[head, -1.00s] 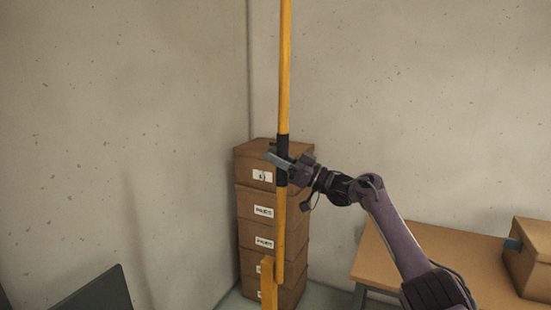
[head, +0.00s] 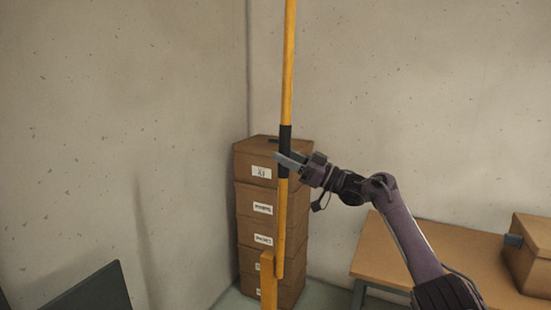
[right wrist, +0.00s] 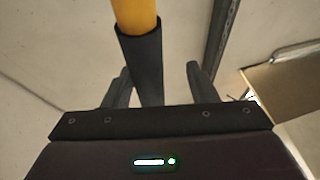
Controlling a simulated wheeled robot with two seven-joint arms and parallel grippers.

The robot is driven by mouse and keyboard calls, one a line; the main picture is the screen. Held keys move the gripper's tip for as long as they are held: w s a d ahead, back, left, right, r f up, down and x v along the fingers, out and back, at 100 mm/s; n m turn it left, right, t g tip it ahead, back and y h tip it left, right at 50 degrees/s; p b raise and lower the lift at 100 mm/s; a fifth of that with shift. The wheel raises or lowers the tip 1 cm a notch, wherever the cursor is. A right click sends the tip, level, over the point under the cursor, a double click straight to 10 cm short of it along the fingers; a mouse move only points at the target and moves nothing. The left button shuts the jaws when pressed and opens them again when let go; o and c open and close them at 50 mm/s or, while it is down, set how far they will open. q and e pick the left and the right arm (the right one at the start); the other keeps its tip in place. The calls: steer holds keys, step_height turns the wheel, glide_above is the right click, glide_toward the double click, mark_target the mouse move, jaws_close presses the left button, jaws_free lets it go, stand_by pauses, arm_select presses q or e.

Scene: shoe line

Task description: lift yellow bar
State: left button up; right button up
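The yellow bar (head: 288,70) stands upright, tilted slightly, with a black grip sleeve (head: 285,140) around its middle. Its lower end is beside a yellow post (head: 268,280). My right gripper (head: 290,161) is at the lower part of the sleeve, its arm coming in from the right. In the right wrist view the sleeve (right wrist: 143,65) passes between the two fingers (right wrist: 160,85), close to the left finger, with a visible gap to the right one. The gripper looks open around it. The bar's top runs out of the head view. My left gripper is not in view.
A stack of brown boxes (head: 262,205) stands in the corner behind the bar. A wooden table (head: 390,255) with a carton (head: 530,255) is at the right. A dark panel (head: 95,292) shows at lower left. Plain walls fill the back.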

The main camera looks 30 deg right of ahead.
steer(key=b+v, duration=0.1)
steer(key=v, duration=0.3)
steer(key=shift+s+d, duration=0.2)
steer(key=shift+d, duration=0.15)
steer(key=shift+f, duration=0.1)
